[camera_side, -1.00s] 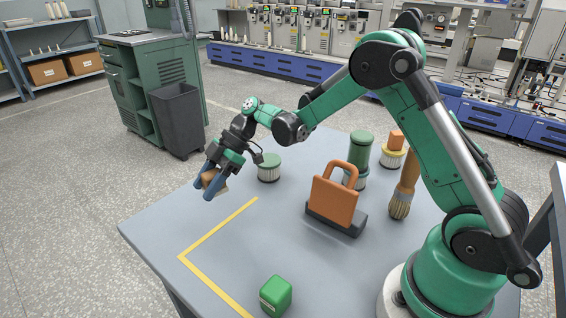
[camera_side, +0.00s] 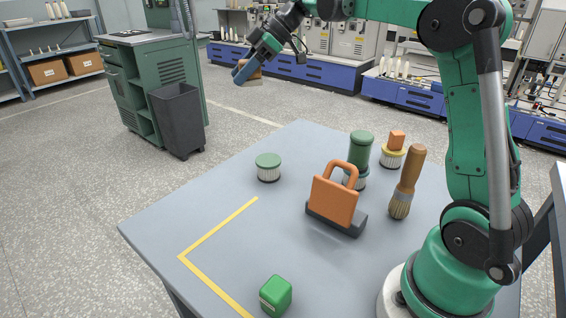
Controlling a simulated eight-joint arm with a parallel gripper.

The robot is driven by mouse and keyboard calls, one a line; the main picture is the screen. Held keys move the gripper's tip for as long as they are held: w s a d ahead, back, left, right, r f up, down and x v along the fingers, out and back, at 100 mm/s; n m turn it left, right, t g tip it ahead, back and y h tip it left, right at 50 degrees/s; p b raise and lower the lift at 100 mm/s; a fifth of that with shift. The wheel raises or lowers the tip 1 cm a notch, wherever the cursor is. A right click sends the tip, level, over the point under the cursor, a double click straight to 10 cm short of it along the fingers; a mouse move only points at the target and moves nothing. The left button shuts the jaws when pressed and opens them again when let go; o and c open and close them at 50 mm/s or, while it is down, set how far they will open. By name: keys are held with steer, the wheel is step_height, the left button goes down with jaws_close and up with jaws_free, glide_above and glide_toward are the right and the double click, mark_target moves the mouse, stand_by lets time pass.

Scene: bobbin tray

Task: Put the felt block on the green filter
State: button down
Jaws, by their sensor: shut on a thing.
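My gripper (camera_side: 246,73), with blue fingers, is shut on a tan-brown block with a pale lower face, which I take as the felt block (camera_side: 253,79). It is held high in the air, with the fingers covering part of it. The green filter (camera_side: 268,168), a short pleated white cylinder with a green cap, stands upright on the far left part of the table. In the picture the gripper is well above it, and the filter's cap is bare.
On the grey table (camera_side: 200,215) are an orange-handled tool (camera_side: 335,200), a brush (camera_side: 405,180), a green cylinder (camera_side: 361,148) on a pleated filter, a yellow filter (camera_side: 392,155) with an orange block (camera_side: 397,140), and a green block (camera_side: 275,295). Yellow tape (camera_side: 215,235) marks a clear area.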

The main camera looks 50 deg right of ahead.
steer(key=d+m, duration=0.1)
steer(key=d, duration=0.3)
glide_above(263, 160)
steer(key=shift+t+h, duration=0.3)
steer(key=shift+t, duration=0.1)
step_height(263, 160, down, 14)
steer(key=shift+f, duration=2.45)
steer(key=shift+c, duration=1.9)
jaws_free()
steer(key=shift+f, duration=0.1)
